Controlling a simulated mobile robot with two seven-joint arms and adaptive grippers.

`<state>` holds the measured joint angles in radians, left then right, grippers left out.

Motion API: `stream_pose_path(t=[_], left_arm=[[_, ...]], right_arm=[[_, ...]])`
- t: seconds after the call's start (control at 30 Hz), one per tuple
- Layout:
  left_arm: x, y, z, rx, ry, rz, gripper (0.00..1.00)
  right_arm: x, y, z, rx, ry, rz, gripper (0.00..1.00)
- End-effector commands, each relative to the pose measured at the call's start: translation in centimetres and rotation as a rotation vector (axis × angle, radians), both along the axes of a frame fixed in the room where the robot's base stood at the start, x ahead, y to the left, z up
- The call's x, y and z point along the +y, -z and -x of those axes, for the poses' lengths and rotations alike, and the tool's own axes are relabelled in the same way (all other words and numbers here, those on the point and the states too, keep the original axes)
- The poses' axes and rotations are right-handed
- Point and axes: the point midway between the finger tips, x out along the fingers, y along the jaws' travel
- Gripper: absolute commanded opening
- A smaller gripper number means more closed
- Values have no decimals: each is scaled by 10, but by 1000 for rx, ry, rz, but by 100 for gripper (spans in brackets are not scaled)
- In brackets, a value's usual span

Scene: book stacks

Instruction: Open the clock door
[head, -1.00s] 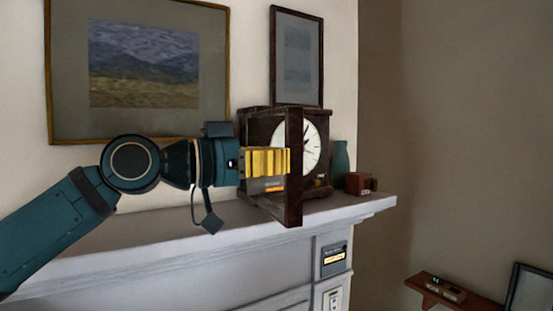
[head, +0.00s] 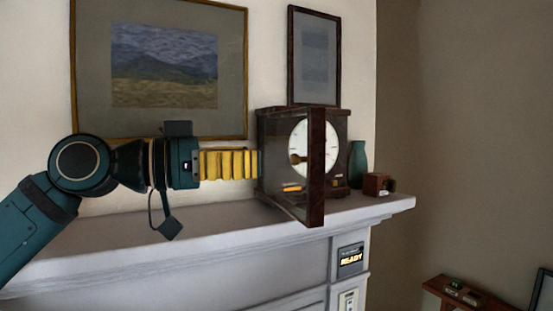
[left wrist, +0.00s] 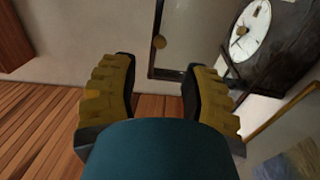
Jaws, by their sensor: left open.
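The dark wooden clock (head: 341,182) stands on the mantel, its white dial (head: 330,140) facing the room. Its glazed door (head: 316,170) stands swung out from the front, its near upright crossing the dial. My left gripper (head: 256,164) has yellow fingers and is just left of the door's glass in the head view. In the left wrist view the left gripper (left wrist: 160,88) is open and nothing shows held between its fingers. My right gripper is out of view.
The mantel (head: 110,245) is bare left of the clock. A green vase (head: 357,165) and a small brown box (head: 377,184) stand to its right. Two framed pictures (head: 165,65) (head: 314,55) hang behind. A small panel (head: 351,259) below reads READY.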

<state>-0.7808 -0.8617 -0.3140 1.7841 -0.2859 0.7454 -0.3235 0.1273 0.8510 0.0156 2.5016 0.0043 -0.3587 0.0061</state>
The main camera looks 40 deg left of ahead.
Motion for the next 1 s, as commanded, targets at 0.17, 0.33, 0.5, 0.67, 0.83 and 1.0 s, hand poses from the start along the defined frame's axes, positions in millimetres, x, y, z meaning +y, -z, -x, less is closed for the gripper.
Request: stream_pose_path(t=[0.17,0.33,0.5,0.67,0.83,1.0], left_arm=[[13,-1,26,-2,-2,3,46],[17,0,37,-1,-1,0,46],[18,0,38,-1,0,0,46],[18,0,38,-1,0,0,46],[18,0,38,-1,0,0,46],[18,0,38,-1,0,0,46]], right_arm=[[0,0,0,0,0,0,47],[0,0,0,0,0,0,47],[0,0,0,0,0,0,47],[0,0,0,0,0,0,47],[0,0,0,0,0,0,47],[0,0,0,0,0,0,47]])
